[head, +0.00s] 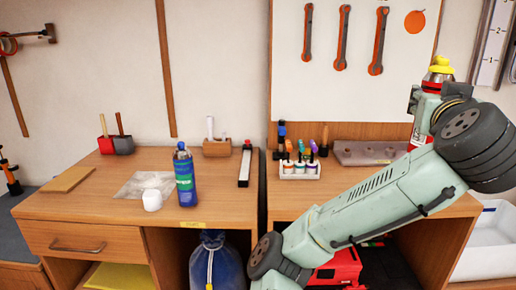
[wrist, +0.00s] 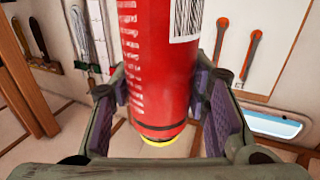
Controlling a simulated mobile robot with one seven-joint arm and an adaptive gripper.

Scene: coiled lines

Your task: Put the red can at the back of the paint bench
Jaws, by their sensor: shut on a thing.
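The red can (head: 440,72) has a yellow cap and a silver shoulder, and is raised at the right of the head view, above the right bench top (head: 330,183). In the wrist view its red body (wrist: 155,60) carries white print and a barcode. My gripper (wrist: 160,108) is shut on the can, with a purple-lined finger on each side of it. In the head view the gripper (head: 432,95) and wrist partly hide the can. The left bench top (head: 100,207) stands beside the right one. I cannot tell which is the paint bench.
The left bench holds a blue spray can (head: 184,178), a white cup (head: 152,200), a flat board (head: 68,179) and brushes. The right bench holds a white rack of coloured bottles (head: 299,168) and a grey holed block (head: 368,152). Both front middles have bare room.

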